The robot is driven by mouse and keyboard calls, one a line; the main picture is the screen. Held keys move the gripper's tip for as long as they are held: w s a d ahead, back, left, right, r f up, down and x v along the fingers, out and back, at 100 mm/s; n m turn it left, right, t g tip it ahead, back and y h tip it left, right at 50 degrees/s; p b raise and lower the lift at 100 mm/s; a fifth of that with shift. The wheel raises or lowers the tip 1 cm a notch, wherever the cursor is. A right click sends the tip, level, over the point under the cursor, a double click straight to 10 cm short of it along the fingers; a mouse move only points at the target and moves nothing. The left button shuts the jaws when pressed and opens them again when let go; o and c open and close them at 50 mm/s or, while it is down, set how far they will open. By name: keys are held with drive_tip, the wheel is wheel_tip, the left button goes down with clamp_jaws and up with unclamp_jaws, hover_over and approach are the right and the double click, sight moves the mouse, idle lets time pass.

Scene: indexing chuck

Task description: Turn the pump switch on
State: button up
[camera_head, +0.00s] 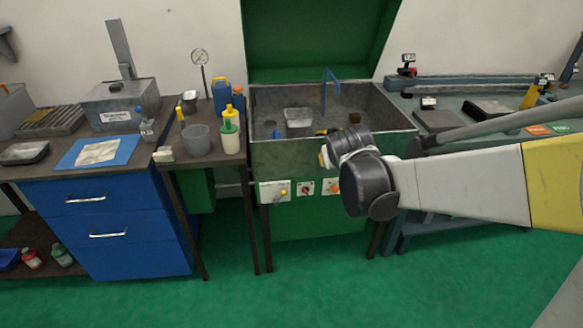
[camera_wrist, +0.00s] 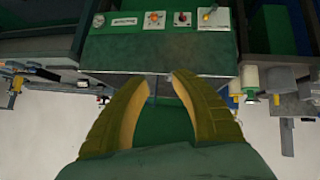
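Three small controls sit on the green front of the sink cabinet: a plate with a yellow-tipped lever (camera_head: 284,192), a red knob (camera_head: 306,188) and an orange knob (camera_head: 334,187). Their labels are too small to read, so I cannot tell which one is the pump switch. In the wrist view the picture is inverted, with the lever (camera_wrist: 207,15), the red knob (camera_wrist: 182,18) and the orange knob (camera_wrist: 154,18) at the top. My gripper (camera_wrist: 160,77) is open and empty, its yellow fingertips apart from the controls. In the head view my wrist mostly hides the gripper.
The sink basin (camera_head: 265,110) holds a metal tray (camera_head: 298,117) and a blue spout (camera_head: 328,90). On the left, a side table carries bottles (camera_head: 230,138) and a grey cup (camera_head: 196,140), beside a blue drawer cabinet (camera_head: 110,225). A workbench (camera_head: 440,100) stands right. Green floor in front is clear.

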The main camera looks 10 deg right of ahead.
sight(306, 193)
drive_tip(key=w+a+f+t+b, duration=0.1)
drive_tip(key=w+f, duration=0.8)
drive_tip(key=w, duration=0.2)
drive_tip(key=w+a+f+n+t+b, duration=0.1)
drive_tip(key=w+a+f+n+t, duration=0.15)
drive_tip(key=f, duration=1.05)
drive_tip(key=w+a+f+n+t+b, duration=0.1)
drive_tip(key=w+f, duration=0.3)
drive_tip(key=f, duration=0.9)
drive_tip(key=shift+m+g+h, duration=0.25)
drive_tip(key=shift+h, duration=0.15)
drive_tip(key=b+x, duration=0.3)
drive_tip(key=x, duration=0.6)
drive_tip(key=shift+w+d, duration=0.15)
drive_tip(key=shift+w, duration=0.25)
drive_tip(key=shift+w+b, duration=0.35)
drive_tip(key=shift+w, duration=0.1)
drive_tip(key=shift+d, duration=0.1)
drive_tip(key=shift+s, duration=0.1)
clamp_jaws()
